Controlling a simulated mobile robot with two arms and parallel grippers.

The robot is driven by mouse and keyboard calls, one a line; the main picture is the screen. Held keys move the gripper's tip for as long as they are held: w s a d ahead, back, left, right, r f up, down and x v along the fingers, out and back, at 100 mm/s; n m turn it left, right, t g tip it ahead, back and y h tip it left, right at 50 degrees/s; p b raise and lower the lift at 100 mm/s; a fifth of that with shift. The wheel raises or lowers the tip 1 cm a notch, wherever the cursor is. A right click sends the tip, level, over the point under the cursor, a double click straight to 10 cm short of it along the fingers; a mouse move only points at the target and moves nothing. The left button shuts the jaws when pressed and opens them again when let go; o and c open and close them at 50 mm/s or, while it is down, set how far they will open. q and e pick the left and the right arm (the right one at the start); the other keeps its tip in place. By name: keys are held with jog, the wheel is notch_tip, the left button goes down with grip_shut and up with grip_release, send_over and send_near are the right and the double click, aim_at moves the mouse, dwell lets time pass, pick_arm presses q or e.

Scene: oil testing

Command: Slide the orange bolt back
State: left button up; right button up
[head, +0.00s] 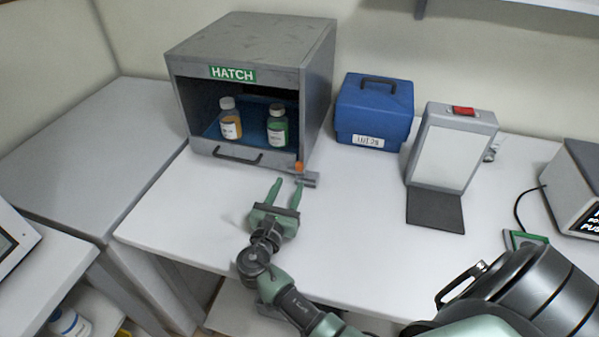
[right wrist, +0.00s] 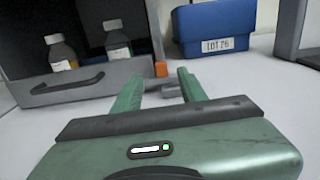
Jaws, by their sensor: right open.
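The orange bolt (head: 299,167) is a small orange block at the lower right front corner of the grey hatch box (head: 260,45). It also shows in the right wrist view (right wrist: 161,69), just beyond my fingers. A grey metal piece (head: 308,179) sits just below and right of it. The hatch front is open, with its dark handle (head: 238,156) on the lowered lower panel. My right gripper (head: 285,188) is open and empty, its green fingers pointing at the bolt's corner from the front, apart from the orange part. My left gripper is not in view.
Inside the hatch stand an orange-filled bottle (head: 230,120) and a green-filled bottle (head: 277,126) on a blue tray. A blue case (head: 373,110) and a grey panel stand (head: 448,150) are to the right. The white table (head: 340,230) is clear around my gripper.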

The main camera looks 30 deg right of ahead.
aim_at(299, 166)
jog(key=shift+w+d+f, duration=0.25)
jog(key=shift+d+f, duration=0.05)
jog(key=shift+f, duration=0.1)
jog(key=x, duration=0.3)
jog(key=p+x, duration=0.1)
jog(key=x, duration=0.2)
jog(key=shift+w+d+r, duration=0.15)
jog(key=shift+d+r, duration=0.05)
jog(key=shift+r, duration=0.05)
jog(key=shift+w+d+f+p, duration=0.1)
jog(key=shift+w+d+p, duration=0.2)
jog(key=shift+d, duration=0.05)
grip_shut()
jog(key=shift+s, duration=0.1)
dwell(0.6)
